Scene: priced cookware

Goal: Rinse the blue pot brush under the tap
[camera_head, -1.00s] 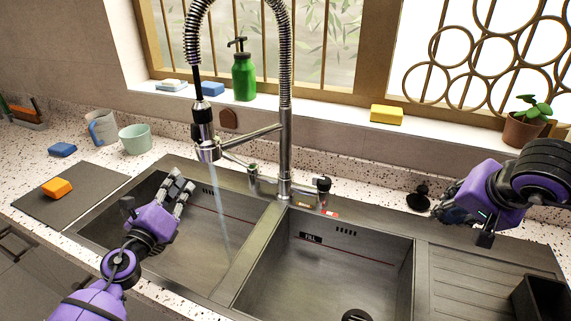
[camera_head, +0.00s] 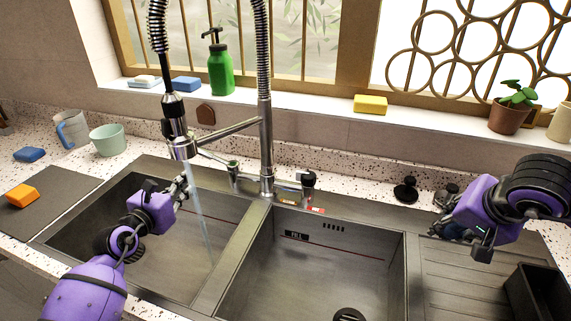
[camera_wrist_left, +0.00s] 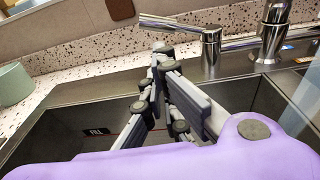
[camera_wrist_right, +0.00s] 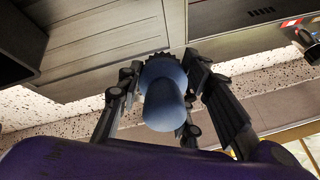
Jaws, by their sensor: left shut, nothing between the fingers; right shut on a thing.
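The blue pot brush (camera_wrist_right: 166,92) shows in the right wrist view between the fingers of my right gripper (camera_wrist_right: 168,80). Its rounded blue handle points toward the camera and dark bristles show behind it. In the head view my right gripper (camera_head: 458,228) is over the drainboard side, right of the basins, and mostly hides the brush. My left gripper (camera_head: 182,186) is shut and empty over the left basin, beside the running water. It also shows shut in the left wrist view (camera_wrist_left: 158,62). The tap (camera_head: 182,148) pours a stream (camera_head: 199,212) into the left basin (camera_head: 150,245).
The right basin (camera_head: 320,262) is empty, with a drain at its bottom. A black bin (camera_head: 538,292) stands at the lower right. A green bottle (camera_head: 220,68), yellow sponge (camera_head: 370,104) and potted plant (camera_head: 508,116) stand on the sill. An orange sponge (camera_head: 22,196) lies at the left.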

